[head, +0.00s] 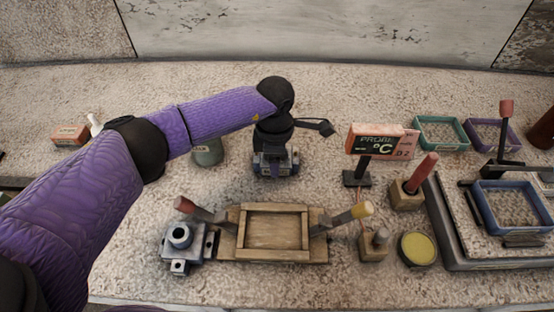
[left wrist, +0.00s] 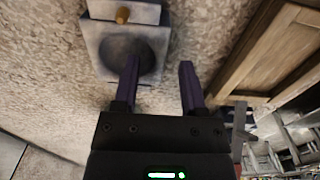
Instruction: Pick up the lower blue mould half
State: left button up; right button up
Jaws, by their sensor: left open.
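A blue-grey mould half (head: 262,171) with an open hemispherical hollow lies on the stone bench behind the wooden tray, partly hidden by my left gripper. It also shows in the left wrist view (left wrist: 153,42), hollow facing up, with a brown peg on it. My left gripper (head: 277,165) points down at this half. Its two purple fingers (left wrist: 159,68) are apart and empty; one overlaps the hollow's edge in the wrist view, the other appears beside the block. I cannot tell whether they touch it. Another blue-grey mould piece (head: 170,252) with a round collar stands at the front left.
The wooden tray (head: 275,254) with tools across its ends lies in front of the gripper. A sign (head: 376,142), a yellow pot (head: 417,248) and blue (head: 484,205), teal (head: 421,140) and purple bins stand to the right. A grey-green jar (head: 209,153) stands left of the gripper.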

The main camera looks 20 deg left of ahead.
pick_arm(q)
jog(key=shift+f, duration=0.9)
jog(key=shift+r, duration=0.1)
jog(key=shift+c, duration=0.2)
grip_shut()
dwell(0.4)
